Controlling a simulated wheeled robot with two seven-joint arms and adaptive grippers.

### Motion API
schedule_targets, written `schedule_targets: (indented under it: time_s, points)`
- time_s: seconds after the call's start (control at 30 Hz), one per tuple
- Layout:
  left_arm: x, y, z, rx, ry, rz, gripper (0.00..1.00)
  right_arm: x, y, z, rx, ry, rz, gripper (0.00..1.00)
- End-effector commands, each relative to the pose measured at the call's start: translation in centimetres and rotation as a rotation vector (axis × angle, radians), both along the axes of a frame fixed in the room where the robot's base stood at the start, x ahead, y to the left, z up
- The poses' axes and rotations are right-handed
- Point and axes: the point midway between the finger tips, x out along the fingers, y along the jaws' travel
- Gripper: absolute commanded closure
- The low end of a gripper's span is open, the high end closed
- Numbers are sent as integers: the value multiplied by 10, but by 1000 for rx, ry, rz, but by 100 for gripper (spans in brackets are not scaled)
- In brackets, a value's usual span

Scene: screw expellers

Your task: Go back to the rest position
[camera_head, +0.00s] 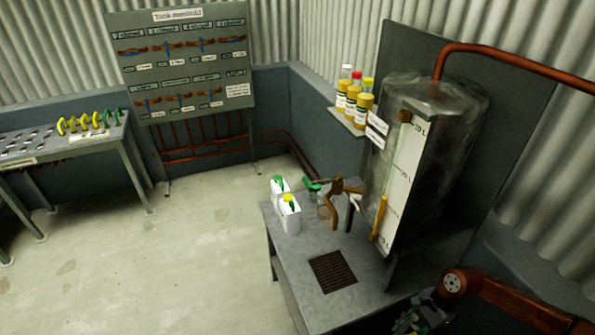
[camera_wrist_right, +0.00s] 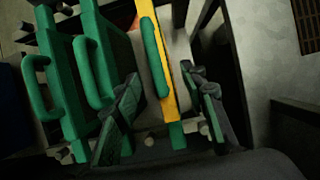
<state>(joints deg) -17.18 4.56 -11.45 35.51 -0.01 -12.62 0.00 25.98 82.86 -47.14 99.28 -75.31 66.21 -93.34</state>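My right gripper (camera_head: 424,316) is at the bottom right edge of the head view, low beside the front of the grey table, at the end of my orange-brown arm. In the right wrist view, its two dark fingers with green pads (camera_wrist_right: 165,115) stand apart, with nothing visibly gripped between them. Beyond the fingers are a yellow upright bar (camera_wrist_right: 158,55) and green frames with loop handles (camera_wrist_right: 90,70); I cannot tell how far away they are. My left gripper is not in view.
A grey table (camera_head: 292,268) with a dark grate (camera_head: 332,271) holds white bottles (camera_head: 289,214). A large metal tank (camera_head: 440,150) stands behind it, with bottles on a shelf (camera_head: 346,122). A bench (camera_head: 65,145) and board (camera_head: 180,60) are farther back. The left floor is clear.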

Motion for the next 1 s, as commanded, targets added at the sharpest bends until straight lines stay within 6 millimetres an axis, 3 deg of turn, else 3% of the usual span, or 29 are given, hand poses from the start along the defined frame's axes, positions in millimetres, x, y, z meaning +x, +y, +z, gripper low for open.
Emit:
schedule_targets:
  time_s: [0.13,0.2,0.77,0.8,1.0]
  points:
    - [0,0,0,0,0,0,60,3,-10,25,-1,-2,1,61]
    - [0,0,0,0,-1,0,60,-1,-1,6,4,5,2,61]
    - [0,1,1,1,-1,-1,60,-11,38,-91,2,1,1,61]
    - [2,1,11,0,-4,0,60,-10,35,-76,-1,-4,0,61]
    - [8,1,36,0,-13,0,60,-11,36,-44,0,-1,1,61]
